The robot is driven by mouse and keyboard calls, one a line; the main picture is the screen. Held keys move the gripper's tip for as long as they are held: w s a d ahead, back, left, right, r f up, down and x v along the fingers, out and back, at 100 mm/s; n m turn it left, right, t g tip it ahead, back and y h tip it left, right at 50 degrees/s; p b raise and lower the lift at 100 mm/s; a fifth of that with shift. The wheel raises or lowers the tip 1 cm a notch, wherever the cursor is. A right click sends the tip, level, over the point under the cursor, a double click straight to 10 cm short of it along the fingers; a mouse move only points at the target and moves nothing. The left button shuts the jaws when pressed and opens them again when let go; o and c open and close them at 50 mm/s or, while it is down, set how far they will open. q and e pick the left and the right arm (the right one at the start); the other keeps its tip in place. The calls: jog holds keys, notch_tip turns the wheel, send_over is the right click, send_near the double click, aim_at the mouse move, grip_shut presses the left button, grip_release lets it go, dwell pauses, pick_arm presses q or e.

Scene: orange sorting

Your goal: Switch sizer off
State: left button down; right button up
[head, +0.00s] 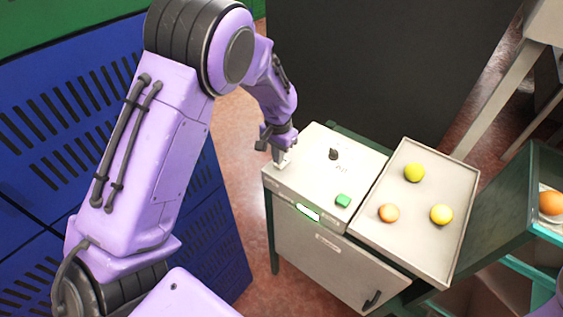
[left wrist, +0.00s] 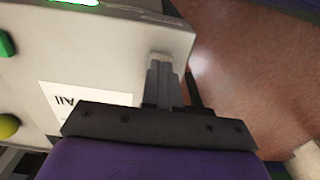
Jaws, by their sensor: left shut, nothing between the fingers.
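The sizer's control box (head: 315,182) is a pale grey cabinet with a black rotary knob (head: 334,154), a green button (head: 343,200) and a lit green-white indicator (head: 308,212) on its front edge. My left gripper (head: 282,162) is shut and empty at the box's left corner, its tips at or just above the top surface. In the left wrist view the shut fingers (left wrist: 162,75) lie over the panel's edge, and the green button (left wrist: 5,45) shows at the upper left. I cannot tell whether the fingertips touch anything. My right gripper is not in view.
A green frame (head: 490,215) with another orange (head: 551,203) stands at the right. Blue slatted crates (head: 60,130) stand at the left.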

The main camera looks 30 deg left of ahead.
pick_arm(q)
jog(key=shift+f, duration=0.75)
notch_tip(320, 180, up, 3)
jog(key=shift+f+p, duration=0.1)
jog(key=shift+p, duration=0.7)
jog(key=shift+r, duration=2.15)
jog(key=shift+f, duration=0.1)
